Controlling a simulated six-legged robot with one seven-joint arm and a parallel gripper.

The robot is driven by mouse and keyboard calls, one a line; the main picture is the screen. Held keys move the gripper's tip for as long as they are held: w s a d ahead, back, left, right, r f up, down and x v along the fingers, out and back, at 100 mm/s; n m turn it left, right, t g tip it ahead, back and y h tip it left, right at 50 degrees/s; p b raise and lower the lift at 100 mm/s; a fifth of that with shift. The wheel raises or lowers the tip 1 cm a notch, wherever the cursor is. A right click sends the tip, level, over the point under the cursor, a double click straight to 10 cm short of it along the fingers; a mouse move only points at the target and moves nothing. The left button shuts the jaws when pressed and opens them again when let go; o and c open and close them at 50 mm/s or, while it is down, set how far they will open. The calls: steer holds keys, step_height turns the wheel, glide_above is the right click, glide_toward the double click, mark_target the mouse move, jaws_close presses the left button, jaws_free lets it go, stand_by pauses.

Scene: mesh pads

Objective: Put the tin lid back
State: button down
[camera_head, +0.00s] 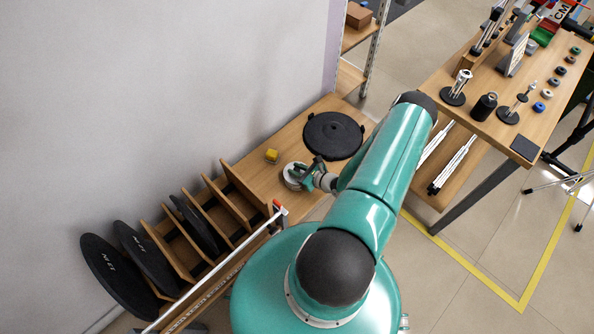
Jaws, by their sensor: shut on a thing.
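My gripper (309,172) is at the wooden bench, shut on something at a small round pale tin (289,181). The thing in the jaws seems to be the tin lid, but it is too small and too covered by the fingers to make out its edge. I cannot tell whether the lid touches the tin or is held above it. My arm comes in from the lower right and hides part of the bench.
A black round pad with lugs (333,135) lies behind. A wooden rack (229,205) with black discs stands at left, against the wall. A table (545,125) with tools is at right.

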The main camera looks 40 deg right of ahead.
steer(key=shift+f, duration=0.45)
steer(key=shift+f, duration=0.4)
steer(key=c, duration=1.2)
jaws_free()
steer(key=shift+c, duration=0.2)
